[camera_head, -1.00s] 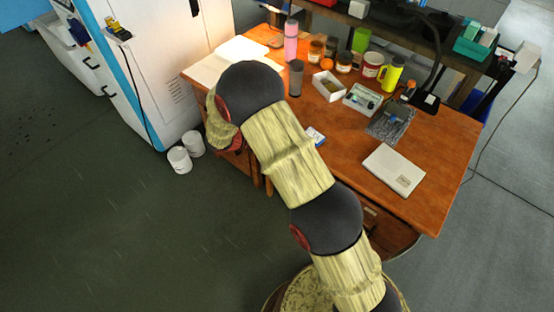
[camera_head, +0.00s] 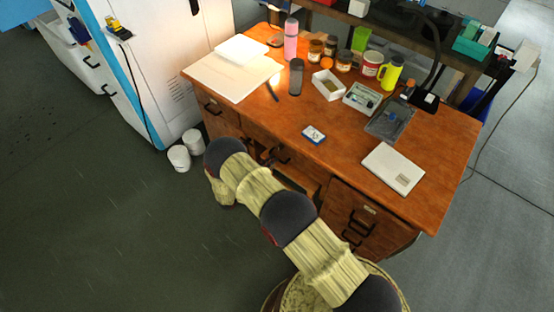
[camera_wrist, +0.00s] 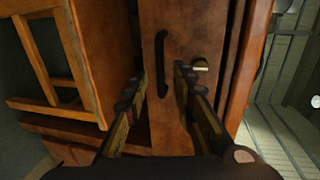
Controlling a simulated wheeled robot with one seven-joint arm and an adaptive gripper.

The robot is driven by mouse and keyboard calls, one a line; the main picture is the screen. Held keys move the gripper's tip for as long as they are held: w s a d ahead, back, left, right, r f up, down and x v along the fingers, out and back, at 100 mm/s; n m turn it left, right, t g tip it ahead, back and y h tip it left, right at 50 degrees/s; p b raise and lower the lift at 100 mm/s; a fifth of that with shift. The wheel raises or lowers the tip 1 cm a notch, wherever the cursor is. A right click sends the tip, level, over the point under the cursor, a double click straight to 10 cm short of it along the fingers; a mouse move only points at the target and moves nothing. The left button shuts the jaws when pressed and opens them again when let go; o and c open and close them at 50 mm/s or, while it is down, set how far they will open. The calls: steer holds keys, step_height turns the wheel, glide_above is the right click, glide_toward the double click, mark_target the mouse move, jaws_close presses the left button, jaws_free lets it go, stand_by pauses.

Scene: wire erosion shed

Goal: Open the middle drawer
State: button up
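The wooden desk has a middle drawer (camera_head: 296,163) under its top, with a dark handle (camera_head: 284,157), partly hidden by my arm. In the head view my gripper is mostly hidden behind my arm, low in front of the desk. A wooden drawer front (camera_wrist: 190,30) lies ahead, with a black bar handle (camera_wrist: 161,62) just beyond and between the fingertips. A small brass fitting (camera_wrist: 200,64) is beside the right finger. I cannot tell whether the fingers touch the front.
More drawers with dark handles are at the desk's left (camera_head: 218,112) and right (camera_head: 350,215). A wooden frame (camera_wrist: 48,75) stands left in the wrist view. Jars, a box and books lie on the desk top (camera_head: 340,150). White canisters (camera_head: 180,158) stand on the floor left.

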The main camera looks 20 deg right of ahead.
steer(key=shift+b+x, duration=0.4)
steer(key=shift+x, duration=2)
steer(key=c, duration=0.3)
jaws_close()
